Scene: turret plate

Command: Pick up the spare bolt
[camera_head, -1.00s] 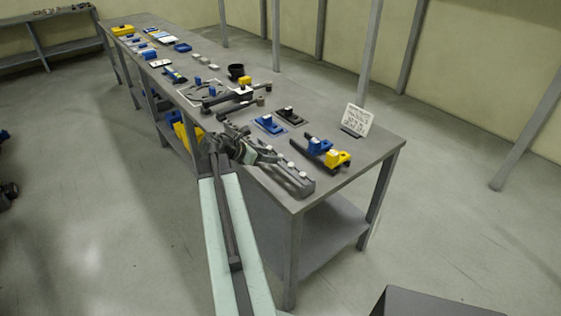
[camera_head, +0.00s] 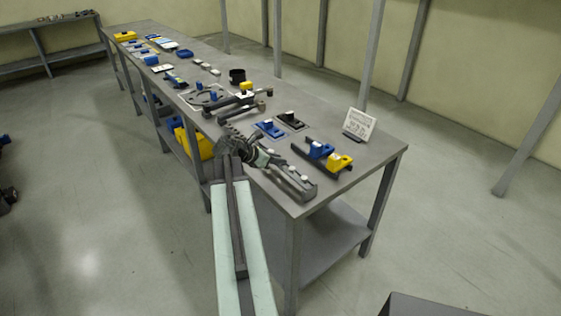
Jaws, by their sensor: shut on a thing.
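Right of the rack, a dark bar carries a blue block (camera_head: 319,150) and a yellow block (camera_head: 339,162). Blue and black fixtures (camera_head: 270,128) sit behind my gripper. A white sign (camera_head: 358,124) stands at the right edge. A plate with a yellow-topped arm (camera_head: 246,88) is farther back.

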